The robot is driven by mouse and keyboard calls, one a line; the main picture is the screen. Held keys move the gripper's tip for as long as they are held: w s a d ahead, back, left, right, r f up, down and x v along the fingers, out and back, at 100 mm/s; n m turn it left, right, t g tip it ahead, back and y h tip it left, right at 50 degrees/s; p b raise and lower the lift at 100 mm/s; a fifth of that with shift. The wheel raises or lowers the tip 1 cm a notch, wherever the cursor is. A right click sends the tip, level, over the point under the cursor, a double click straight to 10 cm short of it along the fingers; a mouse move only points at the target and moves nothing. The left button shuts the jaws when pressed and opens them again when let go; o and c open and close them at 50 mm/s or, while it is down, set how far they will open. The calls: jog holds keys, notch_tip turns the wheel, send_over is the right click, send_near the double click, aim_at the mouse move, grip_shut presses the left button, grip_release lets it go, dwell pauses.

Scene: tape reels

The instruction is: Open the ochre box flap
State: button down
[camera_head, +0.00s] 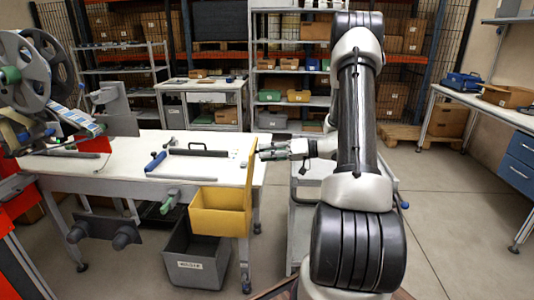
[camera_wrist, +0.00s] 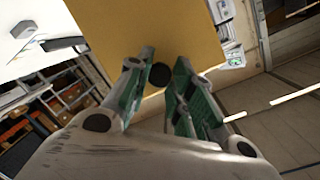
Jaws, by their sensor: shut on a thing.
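The ochre box (camera_head: 217,213) hangs at the front right of the white table, its inside showing from above. Its flap (camera_head: 249,180) stands up steeply at the box's right side, rising above the rim. My gripper (camera_head: 262,153) reaches in from the right at the upper part of the flap. In the wrist view the flap (camera_wrist: 150,30) is a large ochre panel with a dark round spot (camera_wrist: 160,75) near its edge. The green-padded fingers of my gripper (camera_wrist: 161,66) lie on both sides of that spot, shut on the flap there. The exact contact is partly hidden.
A grey bin (camera_head: 195,262) with a label stands on the floor below the box. The white table (camera_head: 140,180) carries a black-handled frame and a blue-ended bar. A reel machine (camera_head: 35,75) is at left. A grey cart stands behind my arm. Open floor lies at right.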

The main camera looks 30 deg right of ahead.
jog(key=c, duration=1.7)
grip_release()
jog(key=shift+s+a+f, duration=0.1)
jog(key=shift+s+f, duration=0.05)
jog(key=shift+f, duration=0.25)
jog(key=o, duration=0.4)
jog(key=shift+f, duration=0.1)
jog(key=shift+o, duration=0.5)
jog(key=shift+w, duration=0.2)
jog(key=shift+r, duration=0.2)
jog(key=v, duration=1.2)
